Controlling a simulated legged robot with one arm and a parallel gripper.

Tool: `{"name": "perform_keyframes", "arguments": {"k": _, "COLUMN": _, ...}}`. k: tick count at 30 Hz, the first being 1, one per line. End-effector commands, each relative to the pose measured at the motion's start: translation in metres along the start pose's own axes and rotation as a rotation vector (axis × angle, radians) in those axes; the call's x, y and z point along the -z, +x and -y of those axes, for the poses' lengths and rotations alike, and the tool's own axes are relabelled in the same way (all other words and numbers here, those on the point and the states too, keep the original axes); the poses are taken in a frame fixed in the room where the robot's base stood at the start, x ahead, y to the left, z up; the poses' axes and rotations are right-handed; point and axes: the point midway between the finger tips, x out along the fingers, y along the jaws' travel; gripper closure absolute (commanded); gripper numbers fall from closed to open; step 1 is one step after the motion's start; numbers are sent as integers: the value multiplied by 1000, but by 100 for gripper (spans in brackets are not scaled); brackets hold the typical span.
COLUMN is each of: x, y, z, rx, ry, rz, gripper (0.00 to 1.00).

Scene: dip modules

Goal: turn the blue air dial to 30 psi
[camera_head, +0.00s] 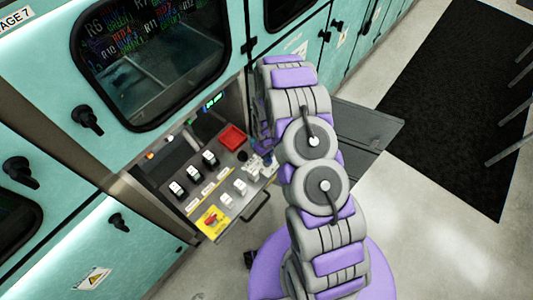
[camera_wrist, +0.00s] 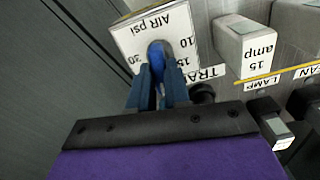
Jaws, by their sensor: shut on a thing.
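The blue air dial (camera_wrist: 157,54) sits on the white face of a box marked "AIR psi" (camera_wrist: 135,36), which appears upside down in the wrist view. The numbers 10 and 15 show to the right of the dial and 30 to its left. My gripper (camera_wrist: 158,82) has its two blue fingers shut on the dial, one on each side. The fingers hide part of the dial, and I cannot tell exactly which number it points to. In the head view my arm reaches down to the right end of the control panel (camera_head: 226,181), and the dial cannot be made out there.
A box marked "15 amp" (camera_wrist: 245,45) and a dark round knob (camera_wrist: 202,93) stand close to the right of my gripper. A lamp switch (camera_wrist: 272,122) is nearby. A red tray (camera_head: 232,137) and several switches are on the panel.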

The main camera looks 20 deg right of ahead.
Motion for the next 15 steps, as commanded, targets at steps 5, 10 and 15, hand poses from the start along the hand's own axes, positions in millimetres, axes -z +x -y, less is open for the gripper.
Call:
{"name": "perform_keyframes", "arguments": {"k": 5, "x": -1, "y": -1, "z": 0, "rx": 0, "ry": 169, "rz": 2, "gripper": 100}}
{"name": "perform_keyframes", "arguments": {"k": 10, "x": -1, "y": 0, "z": 0, "rx": 0, "ry": 330, "rz": 1, "gripper": 100}}
{"name": "perform_keyframes", "arguments": {"k": 15, "x": -1, "y": 0, "z": 0, "rx": 0, "ry": 491, "rz": 1, "gripper": 100}}
